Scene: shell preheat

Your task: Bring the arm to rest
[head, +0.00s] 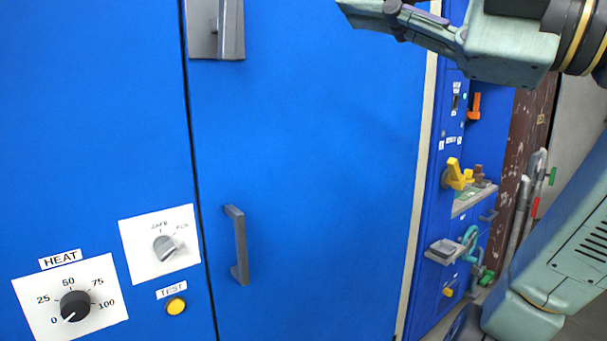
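My gripper (372,10) is at the top of the head view, in front of the upper part of the blue cabinet door (320,150). It points left. One finger shows along the top edge and the rest is cut off, so I cannot tell whether it is open or shut. Nothing held shows in the visible part. The HEAT dial (75,306) on the left panel has its pointer at 0. A grey selector knob (165,247) sits below SAFE and a second, hard-to-read label. A yellow TEST button (176,306) is below it. My gripper is well apart from these controls.
A dark door handle (238,245) sticks out low on the door, and a grey latch plate (215,30) is above. At right, a blue side panel carries a yellow lever (457,174), an orange lever (474,106) and a small grey shelf (443,250).

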